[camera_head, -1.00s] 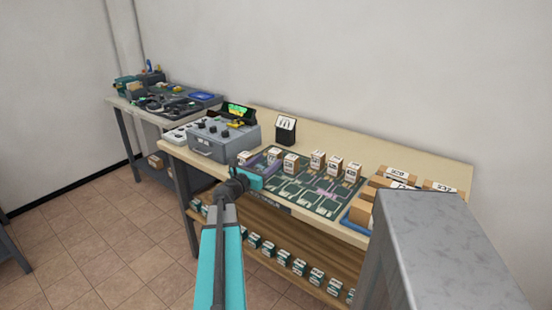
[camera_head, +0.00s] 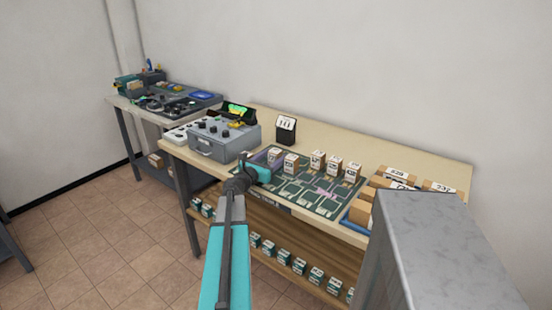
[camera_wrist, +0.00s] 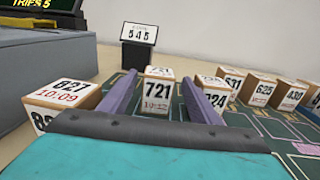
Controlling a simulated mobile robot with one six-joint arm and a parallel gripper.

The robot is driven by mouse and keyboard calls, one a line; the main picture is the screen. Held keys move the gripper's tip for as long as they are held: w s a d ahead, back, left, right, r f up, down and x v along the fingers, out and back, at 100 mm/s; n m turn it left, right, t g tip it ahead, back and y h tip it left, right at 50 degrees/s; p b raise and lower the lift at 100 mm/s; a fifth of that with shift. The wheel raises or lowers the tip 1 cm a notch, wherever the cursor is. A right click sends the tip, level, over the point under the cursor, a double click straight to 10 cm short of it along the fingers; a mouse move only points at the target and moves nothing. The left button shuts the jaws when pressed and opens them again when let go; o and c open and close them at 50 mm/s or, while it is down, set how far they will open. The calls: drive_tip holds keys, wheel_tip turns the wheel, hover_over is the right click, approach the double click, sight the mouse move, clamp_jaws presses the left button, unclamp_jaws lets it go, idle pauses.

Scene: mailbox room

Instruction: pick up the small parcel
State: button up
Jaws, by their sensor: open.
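Several small white-and-brown parcels with printed numbers stand on a dark green circuit-patterned mat (camera_head: 318,196). In the wrist view, the parcel marked 721 (camera_wrist: 158,94) stands upright between the two purple fingers of my gripper (camera_wrist: 160,80), a little ahead of them. My gripper is open and holds nothing. A parcel marked 827 (camera_wrist: 62,94) is left of the left finger. Another, ending in 24 (camera_wrist: 216,92), is just right of the right finger and partly hidden. In the head view my gripper (camera_head: 268,166) is low over the mat's left end, beside the parcels.
A grey control box (camera_head: 222,140) stands left of the mat. A black stand with a number card (camera_head: 285,130) is behind. More parcels (camera_head: 333,164) stand to the right, beyond them a blue tray (camera_head: 357,214) with brown boxes. A lower shelf (camera_head: 300,240) holds more small boxes.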

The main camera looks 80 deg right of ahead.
drive_tip(key=c, duration=1.2)
drive_tip(key=shift+r, duration=0.1)
drive_tip(key=shift+r, duration=1.1)
drive_tip(key=a, duration=0.3)
drive_tip(key=a+r, duration=0.1)
drive_tip(key=a, duration=0.3)
drive_tip(key=a+r+b, duration=0.1)
drive_tip(key=a, duration=0.2)
drive_tip(key=shift+a, duration=0.25)
drive_tip(key=shift+a+r, duration=0.15)
drive_tip(key=shift+a, duration=0.05)
drive_tip(key=shift+r+p, duration=0.1)
drive_tip(key=shift+p, duration=0.85)
drive_tip(key=p, duration=0.3)
drive_tip(key=shift+a, duration=0.4)
